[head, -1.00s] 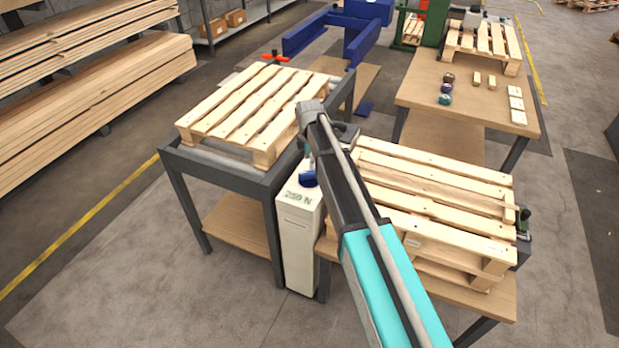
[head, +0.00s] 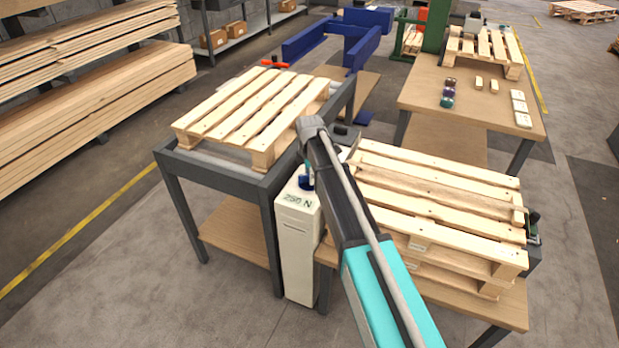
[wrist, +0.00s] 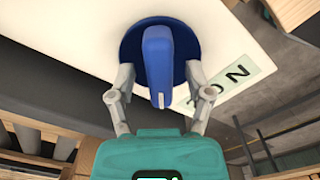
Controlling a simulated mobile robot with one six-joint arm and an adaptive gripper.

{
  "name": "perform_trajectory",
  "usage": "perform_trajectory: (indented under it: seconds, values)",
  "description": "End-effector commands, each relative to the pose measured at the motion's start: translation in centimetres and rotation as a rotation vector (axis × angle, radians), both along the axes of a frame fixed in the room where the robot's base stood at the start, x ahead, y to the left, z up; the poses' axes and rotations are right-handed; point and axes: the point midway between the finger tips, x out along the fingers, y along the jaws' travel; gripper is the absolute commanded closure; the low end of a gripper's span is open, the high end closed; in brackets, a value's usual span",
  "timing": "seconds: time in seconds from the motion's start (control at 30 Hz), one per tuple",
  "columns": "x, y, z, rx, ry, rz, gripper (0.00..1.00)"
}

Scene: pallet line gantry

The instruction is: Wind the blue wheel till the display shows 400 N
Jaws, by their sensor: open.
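The blue wheel (wrist: 186,35) sits on top of a white cabinet (head: 298,255) and has a raised blue grip bar (wrist: 158,65) across it. In the head view only a small part of the wheel (head: 305,182) shows beside my arm. My gripper (wrist: 159,80) is open, with one finger on each side of the bar and a gap to it on both sides. The display (head: 297,200) on the cabinet top appears to read 250 N in the head view. In the wrist view the display (wrist: 222,88) is partly hidden by a finger.
A table with a wooden pallet (head: 250,110) stands left of the cabinet. A bench with stacked pallets (head: 440,200) stands close on the right. Open floor (head: 130,270) lies at the front left.

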Motion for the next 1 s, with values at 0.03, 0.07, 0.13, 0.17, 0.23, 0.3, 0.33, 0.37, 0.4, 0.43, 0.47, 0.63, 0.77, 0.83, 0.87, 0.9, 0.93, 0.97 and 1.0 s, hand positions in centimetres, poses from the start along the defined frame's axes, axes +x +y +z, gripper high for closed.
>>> perform_trajectory:
  seconds: [0.03,0.07,0.13,0.17,0.23,0.3,0.33,0.37,0.4,0.43,0.47,0.63,0.77,0.83,0.87,0.9,0.93,0.97,1.0]
  values:
    - [0.00,0.00,-0.04,0.000,0.000,0.000,0.34]
    - [0.00,0.00,-0.03,0.000,0.000,0.000,0.34]
    - [0.00,0.00,-0.01,0.000,0.000,0.000,0.34]
    - [0.00,0.00,-0.01,0.000,0.000,0.000,0.34]
    - [0.00,0.00,0.00,0.000,0.000,0.000,0.34]
    - [0.00,0.00,0.00,0.000,0.000,0.000,0.40]
    - [0.00,0.00,0.00,0.000,0.000,0.000,0.45]
    - [0.00,0.00,0.00,0.000,0.000,0.000,0.51]
    - [0.00,0.00,0.00,0.000,0.000,0.000,0.58]
    - [0.00,0.00,0.00,0.000,0.000,0.000,0.64]
    - [0.00,0.00,0.00,0.000,0.000,0.000,0.70]
    - [0.00,0.00,-0.01,0.000,0.000,0.000,1.00]
    - [0.00,0.00,-0.01,0.000,0.000,0.000,1.00]
    - [-0.01,0.00,-0.01,0.000,0.000,-0.004,1.00]
    - [-0.01,0.00,-0.01,0.000,0.000,-0.009,1.00]
    - [-0.01,0.00,-0.01,0.000,0.000,-0.017,1.00]
    - [0.00,0.00,-0.01,0.000,0.000,-0.026,1.00]
    - [-0.01,0.00,-0.01,0.000,0.000,-0.037,1.00]
    - [-0.01,0.00,-0.01,0.000,0.000,-0.055,1.00]
